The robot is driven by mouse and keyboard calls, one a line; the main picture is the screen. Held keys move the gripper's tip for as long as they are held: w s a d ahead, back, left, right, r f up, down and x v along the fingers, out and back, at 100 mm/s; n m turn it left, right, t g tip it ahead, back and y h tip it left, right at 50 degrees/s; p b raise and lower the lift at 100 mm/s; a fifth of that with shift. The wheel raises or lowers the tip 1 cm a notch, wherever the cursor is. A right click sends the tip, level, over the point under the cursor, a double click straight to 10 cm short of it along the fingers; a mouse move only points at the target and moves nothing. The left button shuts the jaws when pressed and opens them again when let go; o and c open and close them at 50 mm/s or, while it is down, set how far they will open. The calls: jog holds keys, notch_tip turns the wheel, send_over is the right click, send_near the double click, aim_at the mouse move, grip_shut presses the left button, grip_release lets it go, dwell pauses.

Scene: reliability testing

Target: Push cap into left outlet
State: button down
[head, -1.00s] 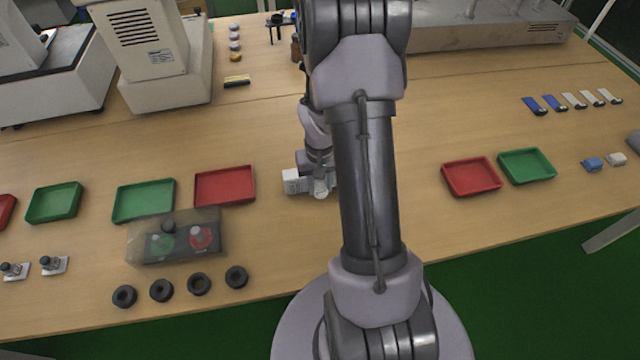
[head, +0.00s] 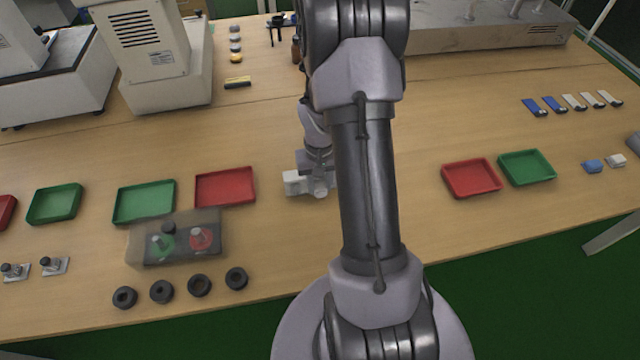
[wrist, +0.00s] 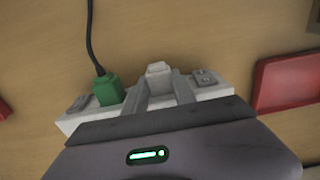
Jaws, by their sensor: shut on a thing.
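A white outlet strip (wrist: 75,121) lies on the table under my gripper in the wrist view. Its left part also shows in the head view (head: 291,184). A green plug (wrist: 108,89) with a black cable sits in the strip, left of my fingers. A small pale cap (wrist: 158,69) is between my fingertips, over the middle of the strip. My gripper (wrist: 160,90) is shut on it. How deep the cap sits is hidden by the fingers. Bare sockets show at the strip's right end and far left end. In the head view my arm hides most of the gripper.
A red tray (head: 224,187) is left of the strip, beside a green tray (head: 144,202). A box with green and red knobs (head: 178,240) stands in front of them. Another red tray (head: 471,178) is to the right. The table behind the strip is clear.

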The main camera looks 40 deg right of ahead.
jog(key=shift+w+d, duration=0.1)
jog(key=c, duration=0.9)
grip_release()
jog(key=shift+c, duration=0.2)
